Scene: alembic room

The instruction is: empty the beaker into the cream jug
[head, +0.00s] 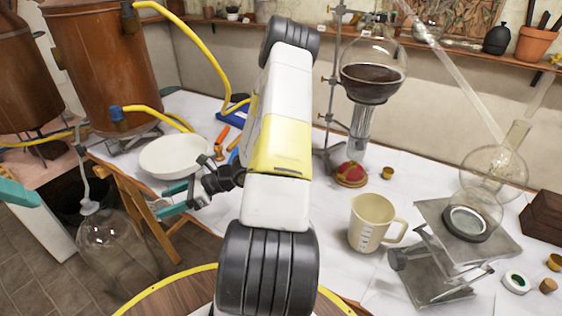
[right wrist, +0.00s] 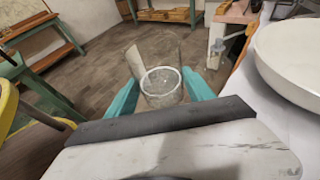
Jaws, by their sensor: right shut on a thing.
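The cream jug (head: 368,224) stands upright on the white-covered table, right of my right arm in the head view. It has a handle on its right and markings on its side. My right gripper (head: 172,202) is over the table's left edge, near the white dish and well left of the jug. In the right wrist view the clear glass beaker (right wrist: 160,88) sits between the teal fingers, which are shut on it. Its contents are hard to make out. In the head view the beaker is hard to see. A teal piece at the left edge (head: 18,193) may be my left gripper's finger.
A white dish (head: 178,155) lies beside my right gripper. A lab jack (head: 440,250) bearing glassware stands right of the jug. A large glass vessel (head: 112,245) is at lower left.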

